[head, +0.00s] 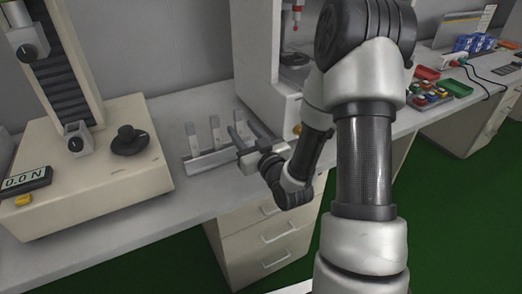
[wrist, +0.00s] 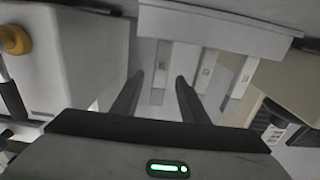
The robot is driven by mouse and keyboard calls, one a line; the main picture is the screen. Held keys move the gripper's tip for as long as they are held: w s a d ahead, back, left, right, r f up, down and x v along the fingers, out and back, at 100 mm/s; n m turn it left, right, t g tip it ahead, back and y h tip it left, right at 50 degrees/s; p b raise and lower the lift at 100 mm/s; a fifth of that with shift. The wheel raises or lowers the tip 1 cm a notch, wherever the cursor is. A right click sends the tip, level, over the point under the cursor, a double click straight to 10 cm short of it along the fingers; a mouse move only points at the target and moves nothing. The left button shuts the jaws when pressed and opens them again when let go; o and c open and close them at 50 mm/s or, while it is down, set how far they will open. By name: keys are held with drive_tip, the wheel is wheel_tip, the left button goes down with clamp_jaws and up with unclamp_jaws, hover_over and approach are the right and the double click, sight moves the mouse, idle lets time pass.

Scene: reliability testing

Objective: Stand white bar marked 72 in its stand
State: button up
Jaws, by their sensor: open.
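A pale grey stand (head: 208,161) on the bench holds upright white bars, one at its left (head: 192,136) and one in its middle (head: 215,132). The wrist view shows the stand (wrist: 215,28) at the top with three bars: one between my fingers (wrist: 161,62), a middle one (wrist: 206,68) and one at the right (wrist: 243,76). Their marks are too small to read, so I cannot tell which is 72. My gripper (head: 239,121) is open at the stand's right end. In the wrist view its fingertips (wrist: 160,76) lie either side of the leftmost bar; contact is unclear.
A cream testing machine (head: 95,170) with a column and black knob stands left of the stand. A white machine (head: 258,60) rises behind my gripper. Red and green trays (head: 455,88) lie far right. Bare bench lies in front of the stand.

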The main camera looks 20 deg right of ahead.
drive_tip(key=s+d+p, duration=0.3)
drive_tip(key=s+p, duration=0.9)
drive_tip(key=s, duration=0.2)
drive_tip(key=w+r+n+g, duration=0.3)
drive_tip(key=w+n+g, duration=0.1)
drive_tip(key=w, duration=0.3)
wheel_tip(320, 180, up, 7)
drive_tip(key=d+m+g+h, duration=0.1)
drive_tip(key=d+g+h, duration=0.1)
drive_tip(key=d+h, duration=0.1)
drive_tip(key=s+a+r+m+g, duration=0.35)
drive_tip(key=s+r, duration=0.45)
drive_tip(key=s, duration=0.4)
drive_tip(key=s+a+r+m+g, duration=0.2)
drive_tip(key=s+a+r+g, duration=0.15)
drive_tip(key=s+r, duration=0.55)
wheel_tip(320, 180, up, 13)
drive_tip(key=s+t+p, duration=0.1)
drive_tip(key=p, duration=1.4)
drive_tip(key=shift+s+d, duration=0.15)
drive_tip(key=shift+s, duration=0.15)
